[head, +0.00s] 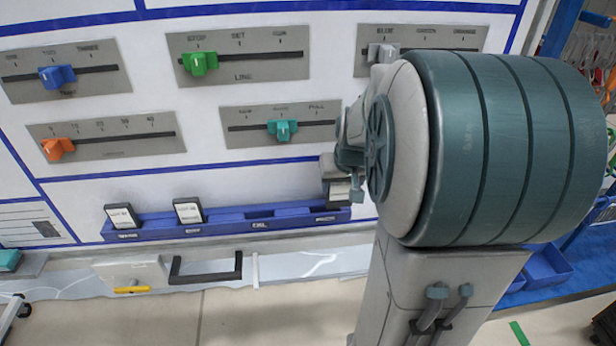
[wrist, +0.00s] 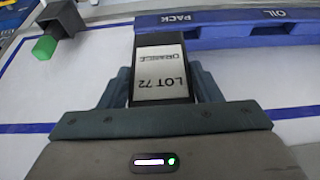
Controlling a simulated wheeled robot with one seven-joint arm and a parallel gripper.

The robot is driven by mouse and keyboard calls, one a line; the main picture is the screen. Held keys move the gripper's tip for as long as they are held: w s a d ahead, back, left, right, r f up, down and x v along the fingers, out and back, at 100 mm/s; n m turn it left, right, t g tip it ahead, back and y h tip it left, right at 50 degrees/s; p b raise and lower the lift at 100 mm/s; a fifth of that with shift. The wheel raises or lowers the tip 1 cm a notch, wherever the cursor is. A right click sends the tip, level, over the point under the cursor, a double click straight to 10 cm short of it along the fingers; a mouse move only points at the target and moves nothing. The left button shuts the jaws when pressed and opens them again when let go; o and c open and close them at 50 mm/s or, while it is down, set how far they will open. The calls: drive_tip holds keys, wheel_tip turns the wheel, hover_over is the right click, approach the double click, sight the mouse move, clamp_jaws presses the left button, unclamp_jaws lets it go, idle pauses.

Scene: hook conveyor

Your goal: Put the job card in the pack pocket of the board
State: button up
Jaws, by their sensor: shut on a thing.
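My gripper (wrist: 160,92) is shut on the job card (wrist: 160,77), a dark card with a white label reading LOT 72 and ORANGE, upside down in the wrist view. The card's far end is at the blue pocket strip (wrist: 240,38), by the pack pocket (wrist: 180,18), whose PACK label shows upside down beside OIL. I cannot tell whether the card is inside the pocket or only over it. In the head view my gripper (head: 338,186) is at the right end of the board's strip (head: 225,228), partly hidden by my arm.
Two other cards (head: 121,216) (head: 188,211) stand in the left pockets. The oil pocket (head: 260,213) looks empty. Slider panels with knobs, such as a teal one (head: 282,130), are above the strip. A black handle (head: 205,275) is below it.

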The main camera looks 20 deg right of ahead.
drive_tip(key=shift+w+a+f+p, duration=0.25)
drive_tip(key=shift+w+f, duration=0.4)
drive_tip(key=shift+f, duration=0.45)
drive_tip(key=shift+w+a+f+p, duration=0.15)
drive_tip(key=shift+w+a+f, duration=0.2)
drive_tip(key=shift+w+f, duration=0.6)
drive_tip(key=shift+w+a+f+p, duration=0.2)
drive_tip(key=shift+w+a+f, duration=0.15)
drive_tip(key=shift+f, duration=0.95)
drive_tip(key=shift+w, duration=0.1)
drive_tip(key=shift+f, duration=0.2)
drive_tip(key=o, duration=1)
drive_tip(key=shift+r, duration=0.15)
